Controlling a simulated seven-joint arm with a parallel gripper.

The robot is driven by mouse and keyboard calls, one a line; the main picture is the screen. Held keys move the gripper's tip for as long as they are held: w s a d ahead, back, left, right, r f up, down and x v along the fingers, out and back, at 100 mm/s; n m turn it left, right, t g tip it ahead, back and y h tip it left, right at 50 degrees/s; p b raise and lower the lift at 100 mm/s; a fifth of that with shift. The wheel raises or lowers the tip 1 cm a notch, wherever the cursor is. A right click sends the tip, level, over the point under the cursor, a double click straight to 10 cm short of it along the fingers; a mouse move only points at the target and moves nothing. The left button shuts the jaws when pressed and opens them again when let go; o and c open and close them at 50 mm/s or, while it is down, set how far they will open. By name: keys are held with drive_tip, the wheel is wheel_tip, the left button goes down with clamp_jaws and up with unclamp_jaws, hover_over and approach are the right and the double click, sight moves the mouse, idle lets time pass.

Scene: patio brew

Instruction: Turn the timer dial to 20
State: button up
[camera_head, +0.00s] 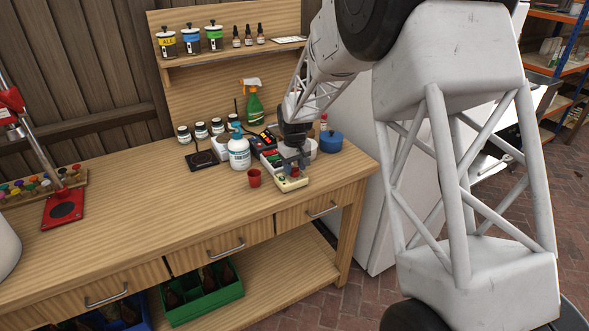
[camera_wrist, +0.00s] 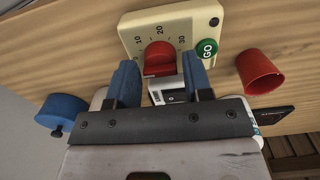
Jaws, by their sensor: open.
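The timer (camera_wrist: 133,32) is a cream box on the workbench, with a red dial (camera_wrist: 160,57), printed marks 10, 20 and 30, and a round green GO button (camera_wrist: 207,49). In the head view the timer (camera_head: 291,184) sits near the bench's right front, partly covered by my gripper (camera_head: 293,163). In the wrist view my gripper (camera_wrist: 161,66) is open, its two blue fingers on either side of the dial's near part. I cannot tell whether they touch it, or which mark the dial points at.
A red cup (camera_head: 254,178) stands just left of the timer, with a white bottle (camera_head: 239,152) behind it. A blue lidded pot (camera_head: 331,141) is behind to the right. A green spray bottle (camera_head: 253,106) stands at the back. The bench's left-centre (camera_head: 170,205) is clear.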

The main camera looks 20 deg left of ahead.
drive_tip(key=shift+f, duration=0.5)
drive_tip(key=shift+c, duration=0.4)
drive_tip(key=c, duration=0.6)
drive_tip(key=shift+o, duration=0.2)
